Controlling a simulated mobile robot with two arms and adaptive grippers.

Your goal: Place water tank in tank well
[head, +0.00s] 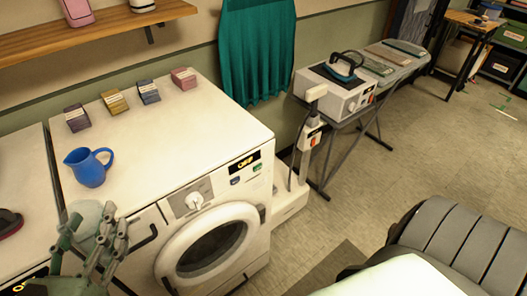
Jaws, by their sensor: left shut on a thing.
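My left gripper (97,238) is at the bottom left, in front of the washing machine's left front edge. It is shut on a pale grey-green rounded thing that looks like the water tank (87,215). The fingers cover much of it, and its lower part is hidden. A white appliance (335,92) with a dark iron (342,70) on top stands on the ironing board, well to the right of the gripper. I cannot make out a tank well in this view. My right gripper is not in view.
The white washing machine (185,130) fills the middle left. A blue jug (90,168) stands on its top near the gripper, with several small coloured boxes (115,101) behind. A white upright appliance (290,200) stands right of the machine. The floor (440,130) beyond has free room.

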